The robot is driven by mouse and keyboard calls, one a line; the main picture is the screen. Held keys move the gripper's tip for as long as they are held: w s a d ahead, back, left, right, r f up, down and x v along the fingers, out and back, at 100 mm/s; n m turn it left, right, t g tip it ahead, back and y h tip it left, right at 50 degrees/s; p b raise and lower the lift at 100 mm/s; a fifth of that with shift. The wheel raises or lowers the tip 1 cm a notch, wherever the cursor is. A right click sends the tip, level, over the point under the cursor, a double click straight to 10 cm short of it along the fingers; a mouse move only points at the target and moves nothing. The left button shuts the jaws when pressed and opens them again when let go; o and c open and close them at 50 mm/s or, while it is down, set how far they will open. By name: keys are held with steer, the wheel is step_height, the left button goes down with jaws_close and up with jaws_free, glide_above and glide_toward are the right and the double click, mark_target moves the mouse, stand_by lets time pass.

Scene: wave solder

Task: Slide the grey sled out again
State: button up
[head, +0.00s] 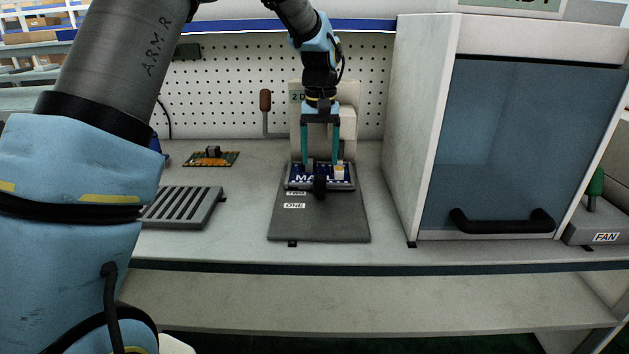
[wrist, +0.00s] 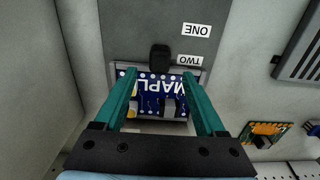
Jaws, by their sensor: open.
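The grey sled (head: 343,188) sits at the back of a dark grey plate (head: 320,225) marked TWO and ONE, just in front of a beige press (head: 349,125). It bears a blue board (head: 300,180) with white lettering. A black knob (head: 320,186) stands at its front edge; it also shows in the wrist view (wrist: 160,56). My gripper (head: 320,160) is open and points down over the board. In the wrist view its green fingers (wrist: 158,75) spread to either side of the board, with nothing held. Whether they touch it, I cannot tell.
A cabinet with a blue window and black handle (head: 502,222) stands close on the right. A slotted grey rack (head: 184,206) and an orange board (head: 210,159) lie to the left. A brown-handled lever (head: 265,102) stands beside the press. The plate's front is clear.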

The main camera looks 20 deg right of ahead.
mark_target(320, 177)
step_height(320, 177, down, 8)
steer(key=shift+r+p, duration=0.1)
steer(key=shift+p, duration=0.35)
jaws_close()
stand_by(0.4)
stand_by(0.9)
